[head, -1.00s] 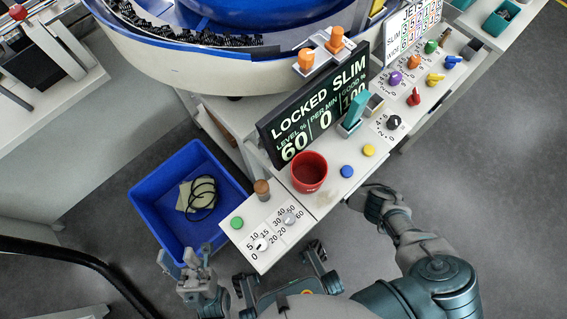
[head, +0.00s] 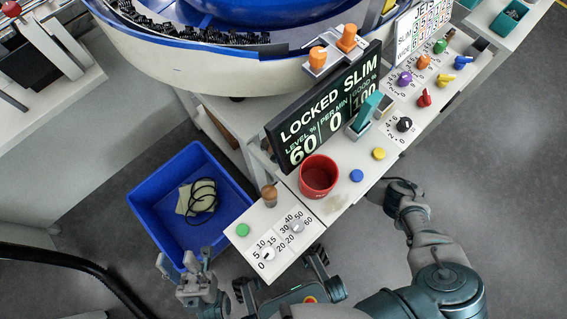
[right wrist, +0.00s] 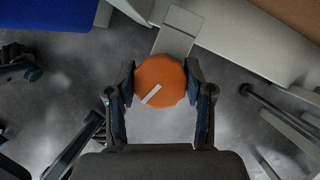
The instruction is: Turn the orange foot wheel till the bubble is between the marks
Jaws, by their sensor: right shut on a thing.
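The orange foot wheel (right wrist: 160,81) shows in the right wrist view, with a pale stripe on its face. My right gripper (right wrist: 161,88) is shut on it, one finger against each side. In the head view my right gripper (head: 392,192) is at the front edge of the bench, and the wheel is hidden there. My left gripper (head: 184,262) is open and empty, low in the head view in front of the blue bin. I cannot make out the bubble or its marks in either view.
The control bench (head: 335,207) carries a red cup (head: 318,176), a display (head: 325,110), a teal lever (head: 365,112) and several coloured knobs. A blue bin (head: 158,213) with a black cable stands on the floor at left. The floor at right is clear.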

